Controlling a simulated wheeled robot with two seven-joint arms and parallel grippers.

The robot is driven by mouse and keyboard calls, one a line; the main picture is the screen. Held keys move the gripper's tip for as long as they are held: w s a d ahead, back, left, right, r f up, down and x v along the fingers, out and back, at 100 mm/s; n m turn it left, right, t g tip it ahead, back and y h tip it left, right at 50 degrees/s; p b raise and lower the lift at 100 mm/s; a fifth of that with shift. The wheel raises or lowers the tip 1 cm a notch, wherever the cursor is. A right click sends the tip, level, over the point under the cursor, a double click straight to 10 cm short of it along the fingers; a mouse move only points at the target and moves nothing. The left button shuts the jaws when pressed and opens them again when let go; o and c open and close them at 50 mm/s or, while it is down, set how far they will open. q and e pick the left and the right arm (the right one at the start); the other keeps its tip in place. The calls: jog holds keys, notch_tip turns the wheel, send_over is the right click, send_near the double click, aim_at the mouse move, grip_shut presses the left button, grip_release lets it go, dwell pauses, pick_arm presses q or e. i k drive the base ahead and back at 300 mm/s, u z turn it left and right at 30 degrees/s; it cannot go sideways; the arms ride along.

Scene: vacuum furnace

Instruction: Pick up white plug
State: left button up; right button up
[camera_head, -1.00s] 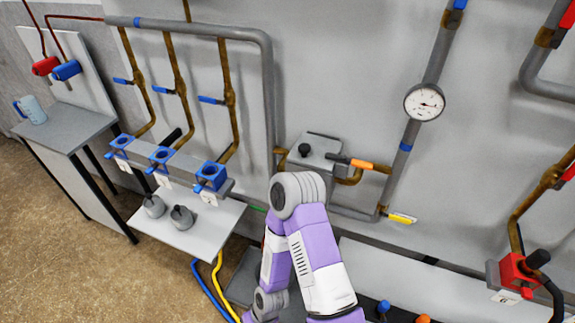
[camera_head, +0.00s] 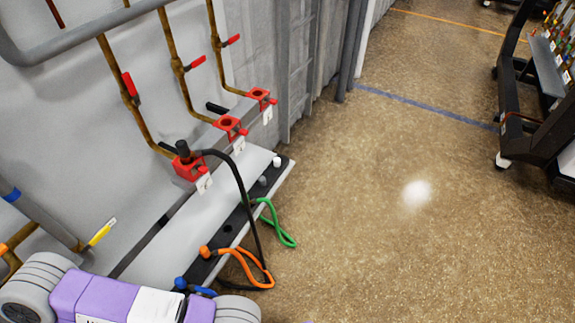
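A small white plug (camera_head: 277,161) stands near the far end of a black strip (camera_head: 228,226) on the low grey shelf (camera_head: 178,238). A grey plug (camera_head: 262,180) stands just nearer on the same strip. No gripper is in view. Only purple and grey links of my arm show at the bottom left, well apart from the white plug.
An orange plug (camera_head: 205,251) and a blue plug (camera_head: 181,283) stand nearer on the strip, and green (camera_head: 280,226) and orange cables hang off its edge. A black plug (camera_head: 183,150) sits in the nearest red socket (camera_head: 188,169). Open floor lies right; a black rack (camera_head: 540,135) stands beyond.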

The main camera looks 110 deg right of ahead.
aim_at(276, 161)
jog(key=z, duration=3.3)
jog(key=k, duration=0.35)
jog(key=z, duration=0.75)
jog(key=i, duration=0.75)
jog(key=u, duration=0.7)
jog(key=i, duration=1.35)
jog(key=u, duration=0.1)
